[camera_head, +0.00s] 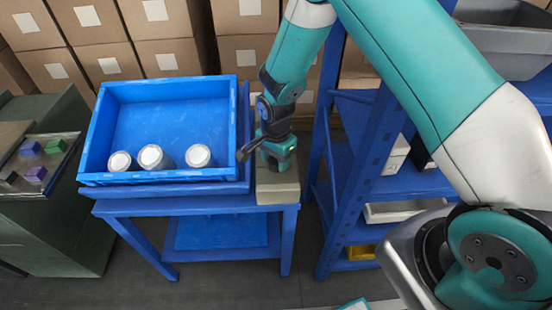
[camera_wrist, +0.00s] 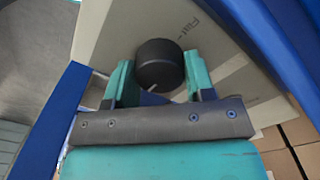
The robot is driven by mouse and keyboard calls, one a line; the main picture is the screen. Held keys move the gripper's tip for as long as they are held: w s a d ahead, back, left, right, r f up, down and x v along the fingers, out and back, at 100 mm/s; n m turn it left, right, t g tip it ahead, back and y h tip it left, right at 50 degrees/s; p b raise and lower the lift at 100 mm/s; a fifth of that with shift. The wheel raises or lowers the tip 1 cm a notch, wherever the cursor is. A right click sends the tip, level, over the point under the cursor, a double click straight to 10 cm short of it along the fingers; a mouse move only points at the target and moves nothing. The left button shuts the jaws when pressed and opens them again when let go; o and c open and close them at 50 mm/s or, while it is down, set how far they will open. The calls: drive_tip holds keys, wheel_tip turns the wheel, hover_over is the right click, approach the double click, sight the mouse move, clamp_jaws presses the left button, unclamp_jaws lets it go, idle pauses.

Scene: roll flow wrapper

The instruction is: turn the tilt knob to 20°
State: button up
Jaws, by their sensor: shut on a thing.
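The tilt knob (camera_wrist: 160,62) is a round black knob on a pale grey panel (camera_wrist: 110,32) in the wrist view. In the head view my gripper (camera_head: 278,157) points down over the pale box (camera_head: 278,188) at the right end of the blue table, hiding the knob there.
A blue tray (camera_head: 232,125) with several white-topped cylinders (camera_head: 151,156) stands left of my gripper. A blue shelf rack (camera_head: 350,190) stands close on the right. Cardboard boxes (camera_head: 160,25) are stacked behind. A green cabinet (camera_head: 60,220) is at the far left.

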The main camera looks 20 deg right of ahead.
drive_tip(key=shift+w+d+r+m, duration=0.1)
drive_tip(key=shift+m, duration=0.2)
drive_tip(key=o, duration=0.9)
wheel_tip(320, 180, up, 17)
drive_tip(key=shift+r+b, duration=0.2)
drive_tip(key=shift+b, duration=0.25)
drive_tip(key=s+a+r+n+y, duration=0.1)
drive_tip(key=s+r+n, duration=0.3)
drive_tip(key=s+n, duration=0.2)
drive_tip(key=s+a+r+n+y, duration=0.1)
drive_tip(key=s+a+r+n, duration=0.1)
drive_tip(key=s+r+n, duration=0.2)
drive_tip(key=s+a+r+n+y, duration=0.1)
drive_tip(key=s+r+n, duration=0.3)
drive_tip(key=s+n, duration=0.6)
drive_tip(key=shift+s+a+r+y, duration=0.1)
drive_tip(key=shift+s+y, duration=0.1)
drive_tip(key=shift+s, duration=0.6)
drive_tip(key=shift+s+a+f+y, duration=0.1)
drive_tip(key=shift+s+y, duration=0.1)
drive_tip(key=shift+s, duration=0.65)
drive_tip(key=shift+s+a+r+y, duration=0.1)
drive_tip(key=shift+s+y, duration=0.1)
drive_tip(key=shift+s, duration=0.6)
